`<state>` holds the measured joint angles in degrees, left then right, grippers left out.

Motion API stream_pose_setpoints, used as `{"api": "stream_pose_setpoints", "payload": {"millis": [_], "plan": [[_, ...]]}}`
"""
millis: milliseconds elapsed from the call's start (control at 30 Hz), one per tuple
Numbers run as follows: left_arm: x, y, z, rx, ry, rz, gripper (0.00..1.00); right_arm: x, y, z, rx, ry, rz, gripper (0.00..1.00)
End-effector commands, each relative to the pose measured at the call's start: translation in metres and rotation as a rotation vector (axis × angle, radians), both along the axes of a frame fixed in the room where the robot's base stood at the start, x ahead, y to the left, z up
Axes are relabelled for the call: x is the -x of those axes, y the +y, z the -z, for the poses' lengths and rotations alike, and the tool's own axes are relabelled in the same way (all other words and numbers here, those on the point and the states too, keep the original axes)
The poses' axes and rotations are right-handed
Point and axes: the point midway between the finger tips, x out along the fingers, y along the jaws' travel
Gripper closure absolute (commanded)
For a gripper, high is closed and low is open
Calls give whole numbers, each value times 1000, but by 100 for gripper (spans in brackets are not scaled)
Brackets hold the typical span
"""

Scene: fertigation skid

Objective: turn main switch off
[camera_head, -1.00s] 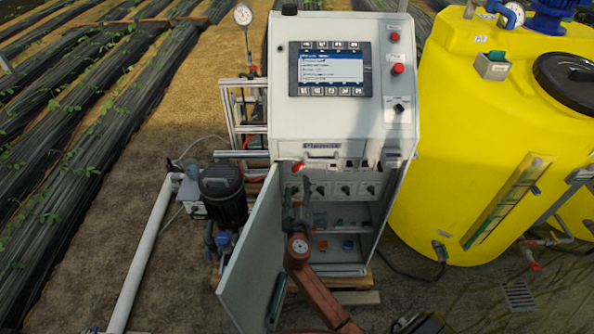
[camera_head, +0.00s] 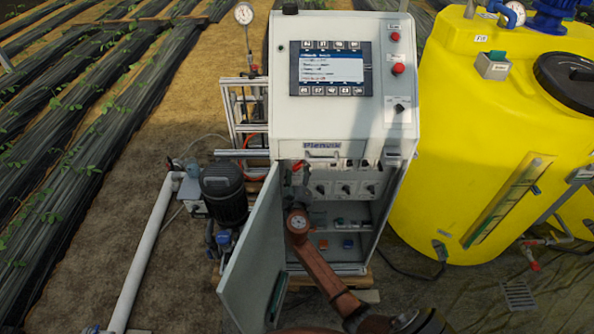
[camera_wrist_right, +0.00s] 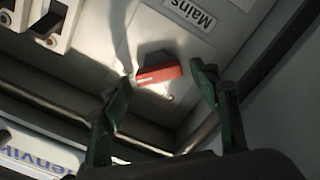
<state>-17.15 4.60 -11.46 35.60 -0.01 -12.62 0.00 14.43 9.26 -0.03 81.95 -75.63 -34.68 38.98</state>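The main switch is a red rotary handle (camera_wrist_right: 160,74) on a dark base, beside a label reading "Mains" in the right wrist view. Its red handle (camera_head: 298,166) also shows, small, at the upper left inside the open cabinet (camera_head: 283,215) in the head view. My right gripper (camera_wrist_right: 159,88) is open, with one green finger on each side of the handle. Whether the fingers touch it I cannot tell. In the head view my right gripper (camera_head: 298,192) is small and partly hidden by my orange wrist. My left gripper is not in view.
The cabinet door (camera_head: 252,262) stands open on the left. A metal edge (camera_wrist_right: 60,95) runs below the panel in the wrist view. A yellow tank (camera_head: 470,170) stands right.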

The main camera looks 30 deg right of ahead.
Motion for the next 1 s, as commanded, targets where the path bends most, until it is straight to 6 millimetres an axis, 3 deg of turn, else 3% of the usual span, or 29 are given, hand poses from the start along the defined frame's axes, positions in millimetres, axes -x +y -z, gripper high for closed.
{"api": "stream_pose_setpoints", "payload": {"millis": [567, 1000], "plan": [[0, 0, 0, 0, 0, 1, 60, 0, 0, 0, 0, 1, -1, 85], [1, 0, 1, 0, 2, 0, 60, 0, 1, 1, 90, 57, -1, 85]]}}
